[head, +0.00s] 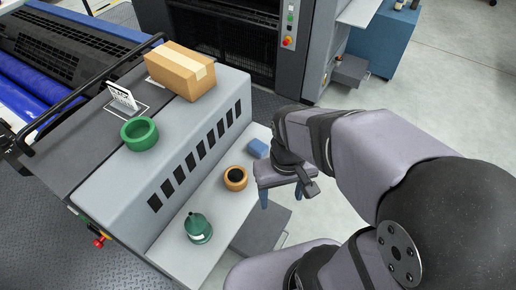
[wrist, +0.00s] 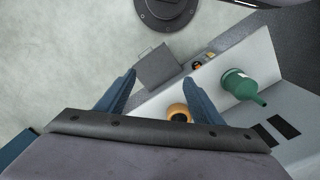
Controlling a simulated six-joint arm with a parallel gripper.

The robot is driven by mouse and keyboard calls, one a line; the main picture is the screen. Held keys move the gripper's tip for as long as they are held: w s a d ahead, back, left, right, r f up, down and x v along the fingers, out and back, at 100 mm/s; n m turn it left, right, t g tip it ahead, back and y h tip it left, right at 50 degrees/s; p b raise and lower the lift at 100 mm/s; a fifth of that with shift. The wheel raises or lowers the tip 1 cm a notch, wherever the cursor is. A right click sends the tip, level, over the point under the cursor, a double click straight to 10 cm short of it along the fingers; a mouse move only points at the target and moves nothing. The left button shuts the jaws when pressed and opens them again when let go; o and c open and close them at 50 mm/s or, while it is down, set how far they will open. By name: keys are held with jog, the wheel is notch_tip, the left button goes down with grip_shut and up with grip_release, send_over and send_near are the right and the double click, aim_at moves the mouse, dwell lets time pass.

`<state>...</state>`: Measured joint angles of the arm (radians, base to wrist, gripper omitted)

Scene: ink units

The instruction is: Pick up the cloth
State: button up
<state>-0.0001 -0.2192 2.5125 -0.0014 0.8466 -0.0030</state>
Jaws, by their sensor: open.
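A small blue folded block, which looks like the cloth (head: 258,148), lies on the far end of the light grey ledge (head: 205,205) in the head view. My gripper (head: 281,195) is open and empty, with its blue fingers pointing down. In the head view it appears to the right of the ledge and nearer than the cloth, apart from it. In the wrist view my gripper (wrist: 160,78) shows both fingers spread with nothing between the tips. I cannot make out the cloth in the wrist view.
An orange pot with a dark inside (head: 236,178) and a green spouted bottle (head: 198,228) stand on the ledge. A green ring (head: 139,133), a white sign (head: 122,97) and a cardboard box (head: 181,70) are on the machine top. A grey step (head: 262,228) sits below the ledge.

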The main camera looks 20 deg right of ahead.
jog(key=w+d+r+n+t+h, duration=0.1)
jog(key=w+d+t, duration=0.3)
jog(key=w+d, duration=0.4)
jog(key=w+d+r+t+h, duration=0.15)
jog(key=w+d+t, duration=0.3)
jog(key=w, duration=0.65)
jog(key=n+t+y+b, duration=0.25)
jog(key=n+y, duration=0.35)
jog(key=y, duration=0.4)
send_over(265, 150)
jog(key=s+d, duration=0.3)
jog(key=f, duration=1.4)
jog(key=shift+s+a+p, duration=0.15)
jog(key=shift+a+p, duration=0.05)
jog(key=shift+p, duration=0.1)
jog(key=shift+f+y, duration=0.25)
jog(key=shift+f, duration=0.45)
jog(key=shift+p+x, duration=1.1)
jog(key=shift+x, duration=2.6)
